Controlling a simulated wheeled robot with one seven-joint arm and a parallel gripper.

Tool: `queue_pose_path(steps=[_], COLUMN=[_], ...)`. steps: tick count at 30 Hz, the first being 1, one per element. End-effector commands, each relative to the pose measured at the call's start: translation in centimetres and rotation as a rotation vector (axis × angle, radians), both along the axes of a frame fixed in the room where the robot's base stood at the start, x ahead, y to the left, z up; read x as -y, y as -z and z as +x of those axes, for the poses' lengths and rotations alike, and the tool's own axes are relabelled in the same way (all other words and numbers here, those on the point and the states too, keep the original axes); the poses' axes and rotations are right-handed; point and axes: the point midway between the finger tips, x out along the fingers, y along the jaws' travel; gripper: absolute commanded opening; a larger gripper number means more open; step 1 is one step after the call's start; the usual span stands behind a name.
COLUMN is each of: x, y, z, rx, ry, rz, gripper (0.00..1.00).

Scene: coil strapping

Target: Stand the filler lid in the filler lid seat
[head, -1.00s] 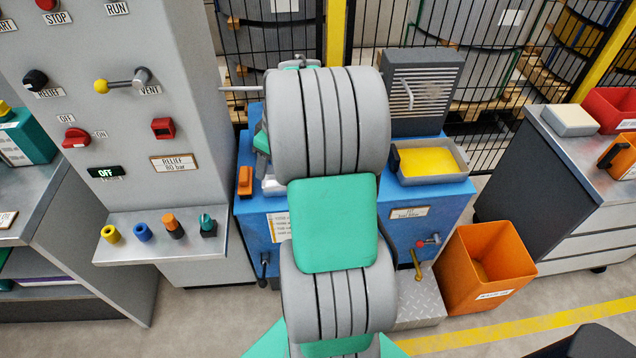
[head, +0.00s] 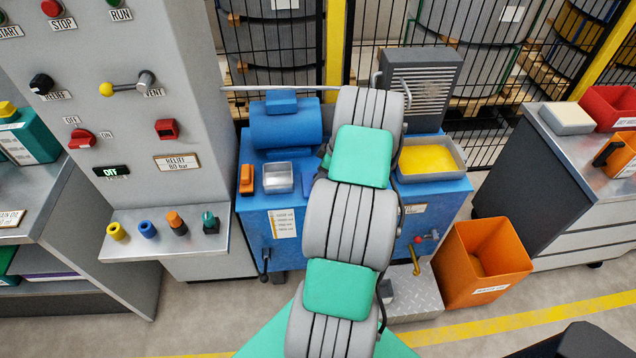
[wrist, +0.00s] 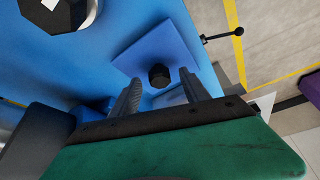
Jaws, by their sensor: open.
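My gripper (wrist: 160,82) is open, its two dark fingers pointing at the top of the blue power unit (head: 258,222). Just beyond the fingertips is a tilted-looking blue square plate (wrist: 143,52) with a dark many-sided round piece (wrist: 159,75) at its middle. The piece lies between the fingers in the picture, with no visible contact. I cannot tell whether it is the filler lid or its seat. A second dark many-sided piece (wrist: 52,14) with a white patch shows at the top left, cut by the frame. In the head view my arm hides the gripper.
On the blue unit stand a blue motor (head: 286,128), a small metal tray (head: 278,178), an orange block (head: 246,180) and a tray with yellow contents (head: 430,160). A grey control panel (head: 130,200) stands left. An orange bin (head: 484,262) stands on the floor at right.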

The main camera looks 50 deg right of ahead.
Motion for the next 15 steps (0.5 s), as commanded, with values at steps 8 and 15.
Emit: queue_pose_path(steps=[8, 15], x=[-0.02, 0.0], y=[-0.01, -0.01], z=[-0.03, -0.05], rx=[-0.001, -0.002], ry=[0.001, 0.001], rz=[0.001, 0.001], gripper=[0.37, 0.17])
